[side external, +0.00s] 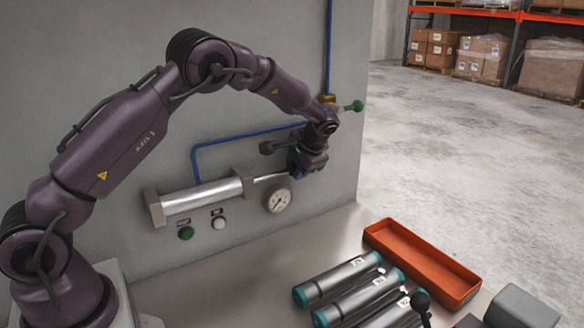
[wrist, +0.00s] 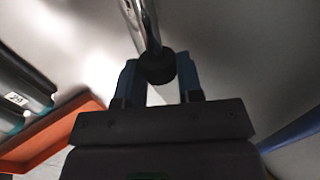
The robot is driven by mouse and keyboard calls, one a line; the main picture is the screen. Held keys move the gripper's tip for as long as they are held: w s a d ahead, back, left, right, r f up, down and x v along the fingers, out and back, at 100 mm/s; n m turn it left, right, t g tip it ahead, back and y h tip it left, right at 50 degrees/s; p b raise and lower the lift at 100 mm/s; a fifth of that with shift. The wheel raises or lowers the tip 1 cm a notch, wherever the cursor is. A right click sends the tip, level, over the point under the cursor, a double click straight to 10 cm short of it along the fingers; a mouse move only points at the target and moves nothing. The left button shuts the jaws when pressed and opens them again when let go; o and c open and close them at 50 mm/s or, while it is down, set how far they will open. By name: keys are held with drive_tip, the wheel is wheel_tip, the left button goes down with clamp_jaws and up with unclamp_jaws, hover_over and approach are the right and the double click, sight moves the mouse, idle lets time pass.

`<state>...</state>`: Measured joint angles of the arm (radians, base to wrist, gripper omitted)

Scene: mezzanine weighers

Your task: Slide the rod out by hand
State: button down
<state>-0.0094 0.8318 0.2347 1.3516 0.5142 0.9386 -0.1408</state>
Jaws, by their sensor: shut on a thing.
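The rod (side external: 267,177) is a thin bright metal bar that sticks out of the right end of a silver cylinder (side external: 203,196) mounted on the grey wall panel. In the wrist view the shiny rod (wrist: 141,22) ends in a black tip (wrist: 157,67). My gripper (side external: 295,170) is at the rod's outer end in the side view. In the wrist view my gripper (wrist: 157,82) has its two blue fingers on either side of the black tip, shut on it. The side view hides the fingertips behind the wrist.
A round gauge (side external: 278,200), a green button (side external: 186,233) and a white button (side external: 219,222) sit below the cylinder. A blue pipe (side external: 240,137) runs above to a green-handled valve (side external: 352,106). An orange tray (side external: 420,262) and several teal-ended cylinders (side external: 340,280) lie on the bench.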

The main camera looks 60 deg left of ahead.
drive_tip(key=c, duration=0.8)
unclamp_jaws()
drive_tip(key=shift+d+r, duration=0.1)
drive_tip(key=v, duration=1.2)
drive_tip(key=shift+d+r, duration=0.2)
drive_tip(key=shift+r, duration=0.2)
drive_tip(key=s+d+r+t+h, duration=0.2)
drive_tip(key=s+d, duration=0.1)
drive_tip(key=s, duration=0.7)
drive_tip(key=s+d+r+t+h, duration=0.1)
drive_tip(key=s+d+h, duration=0.1)
drive_tip(key=s, duration=0.8)
drive_tip(key=s+d+r+t+h, duration=0.2)
drive_tip(key=s+d, duration=0.3)
drive_tip(key=s, duration=0.5)
drive_tip(key=shift+r+t+h, duration=0.3)
drive_tip(key=shift+h, duration=0.1)
